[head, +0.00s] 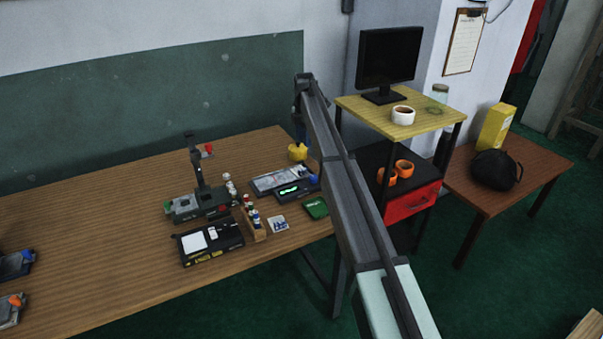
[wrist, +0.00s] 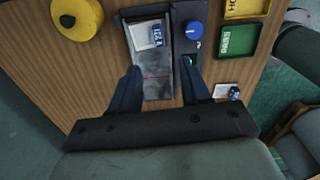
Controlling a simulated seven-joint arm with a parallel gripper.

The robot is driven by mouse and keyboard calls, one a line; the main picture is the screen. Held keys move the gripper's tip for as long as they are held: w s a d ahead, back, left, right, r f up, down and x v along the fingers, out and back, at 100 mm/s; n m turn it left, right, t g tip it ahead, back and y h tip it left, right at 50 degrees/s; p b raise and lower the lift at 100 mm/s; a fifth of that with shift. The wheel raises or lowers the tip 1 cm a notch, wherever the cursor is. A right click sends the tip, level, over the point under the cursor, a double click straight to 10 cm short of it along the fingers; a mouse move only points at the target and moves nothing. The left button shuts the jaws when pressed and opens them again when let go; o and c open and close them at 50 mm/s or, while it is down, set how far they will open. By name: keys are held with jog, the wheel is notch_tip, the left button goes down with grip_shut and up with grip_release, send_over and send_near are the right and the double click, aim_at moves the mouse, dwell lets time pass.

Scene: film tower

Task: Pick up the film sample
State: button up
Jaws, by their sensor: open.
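A grey, glossy sheet-like strip (wrist: 158,78), which may be the film sample, lies on the flat bed of a dark bench device. A thin red line crosses it. A pale square with a small blue-and-white marked piece (wrist: 157,36) sits at the strip's far end. My gripper (wrist: 161,67) is open over the device, one dark finger at each side of the strip. Nothing shows held, and I cannot tell its height above the strip. In the head view the device (head: 268,182) is near the table's right end; the sample is too small to make out there.
A blue knob (wrist: 193,33) rises close right of the fingers. A yellow round object (wrist: 77,16) stands left. A green tray (wrist: 237,41) lies right.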

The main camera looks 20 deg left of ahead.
send_over(302, 170)
jog(key=f, duration=0.8)
jog(key=shift+w+d+f, duration=0.2)
jog(key=shift+f, duration=0.1)
jog(key=shift+a+f, duration=0.15)
jog(key=shift+f, duration=1.15)
jog(key=shift+a+f, duration=0.1)
jog(key=shift+f, duration=1.2)
grip_shut()
